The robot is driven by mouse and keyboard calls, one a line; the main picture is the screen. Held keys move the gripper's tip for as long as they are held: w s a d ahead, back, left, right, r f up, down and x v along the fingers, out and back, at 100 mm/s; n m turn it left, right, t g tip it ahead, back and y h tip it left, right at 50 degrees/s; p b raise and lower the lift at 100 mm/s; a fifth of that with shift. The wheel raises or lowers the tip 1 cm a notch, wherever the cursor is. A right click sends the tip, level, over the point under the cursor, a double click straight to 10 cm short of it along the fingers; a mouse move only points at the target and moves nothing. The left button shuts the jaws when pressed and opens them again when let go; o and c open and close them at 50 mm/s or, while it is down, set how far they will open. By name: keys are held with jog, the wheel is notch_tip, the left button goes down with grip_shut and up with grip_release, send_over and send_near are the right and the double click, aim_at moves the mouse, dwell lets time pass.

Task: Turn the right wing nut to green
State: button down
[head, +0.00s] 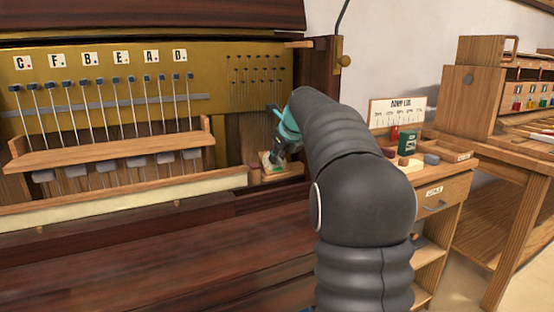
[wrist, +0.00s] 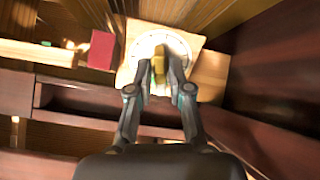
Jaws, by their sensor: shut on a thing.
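The wing nut (wrist: 159,84) is brass-yellow and stands up from a round white dial (wrist: 176,42) on a pale wooden block (wrist: 139,32). In the wrist view both fingertips of my gripper (wrist: 160,76) are closed against its sides. My fingers hide part of the dial, and I cannot read which colour the nut points to. The wing nut itself is hidden there by my gripper.
A dark red block (wrist: 101,48) sits left of the dial. The piano's wooden rail (head: 110,152) with upright rods is at left. A side desk (head: 432,190) with a green tin (head: 408,143) and small blocks stands at right. The dark front shelf (head: 170,255) is clear.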

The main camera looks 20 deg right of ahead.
jog(key=shift+m, duration=1.2)
jog(key=c, duration=1)
grip_release()
jog(key=v, duration=1.1)
jog(key=shift+d, duration=0.1)
dwell(0.4)
